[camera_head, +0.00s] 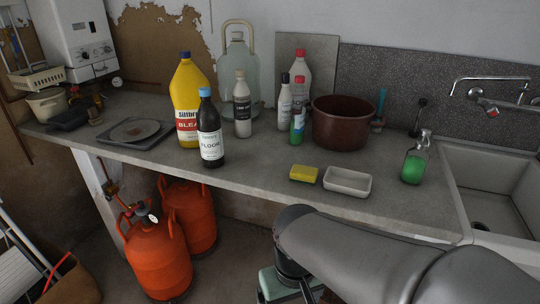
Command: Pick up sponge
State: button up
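The sponge (303,173) is a small yellow block with a darker green underside. It lies flat on the grey counter (255,176) near the front edge, just left of a white dish and apart from it. My grey arm reaches in from the lower right, below and in front of the counter edge. A pale green part at my arm's end shows at the bottom of the picture, under the dark joint. My gripper's fingers cannot be made out, so whether they are open or shut does not show.
The empty white dish (347,181) sits right of the sponge. A green soap bottle (414,160) stands near the sink (492,195). Behind are a brown pot (341,124), several bottles and a glass demijohn (238,70). Orange gas cylinders (158,258) stand below. The counter left of the sponge is clear.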

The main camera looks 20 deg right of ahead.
jog(key=shift+w, duration=0.1)
jog(key=w+a+m+t+y+p, duration=0.1)
jog(key=w+a+t, duration=0.15)
jog(key=w, duration=0.75)
jog(key=m+t+h+p, duration=0.2)
jog(key=m+t+h, duration=0.5)
jog(key=t+h, duration=0.15)
send_near(304, 171)
jog(key=shift+g+h, duration=0.3)
jog(key=shift+h, duration=0.05)
jog(key=x, duration=0.3)
jog(key=p+x, duration=0.1)
jog(key=x, duration=0.3)
jog(key=shift+w+a+r, duration=0.15)
jog(key=shift+w+r, duration=0.05)
jog(key=shift+p+x, duration=0.85)
jog(key=shift+x, duration=2.1)
jog(key=shift+a+f, duration=0.15)
jog(key=c, duration=0.6)
